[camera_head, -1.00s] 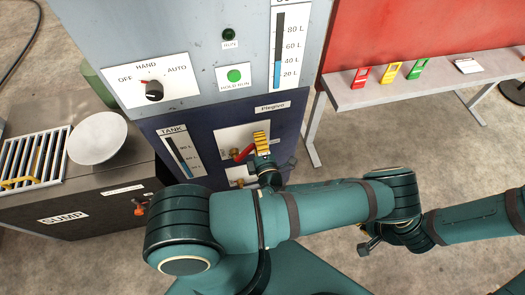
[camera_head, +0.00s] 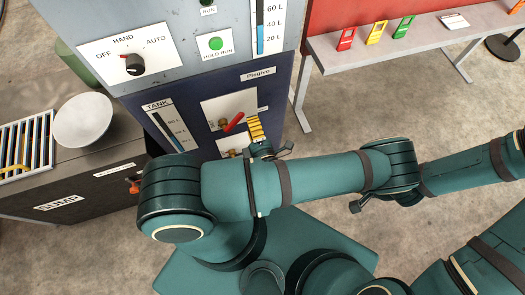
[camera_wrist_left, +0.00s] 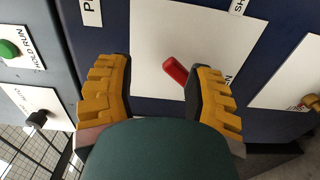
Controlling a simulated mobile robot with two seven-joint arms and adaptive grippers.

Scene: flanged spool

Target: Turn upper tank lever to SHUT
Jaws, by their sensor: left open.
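The red upper tank lever (camera_head: 234,122) sits on a white plate (camera_head: 212,108) on the dark blue tank panel. In the head view it slants up to the right from a brass fitting. My left gripper (camera_head: 255,129), with yellow fingers, is open just right of and below it. In the left wrist view the red lever (camera_wrist_left: 176,70) shows in the gap between the spread fingers (camera_wrist_left: 160,85), with no clear contact. Labels starting "SH" and ending in "N" are partly cut off or covered. My right gripper's fingers are not seen.
A lower white plate (camera_head: 231,142) with a brass fitting is partly hidden by my left arm. The SUMP cabinet (camera_head: 90,190) stands left, with an orange-red handle (camera_head: 135,187). A grey bench (camera_head: 390,48) stands at the back right. Floor between is clear.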

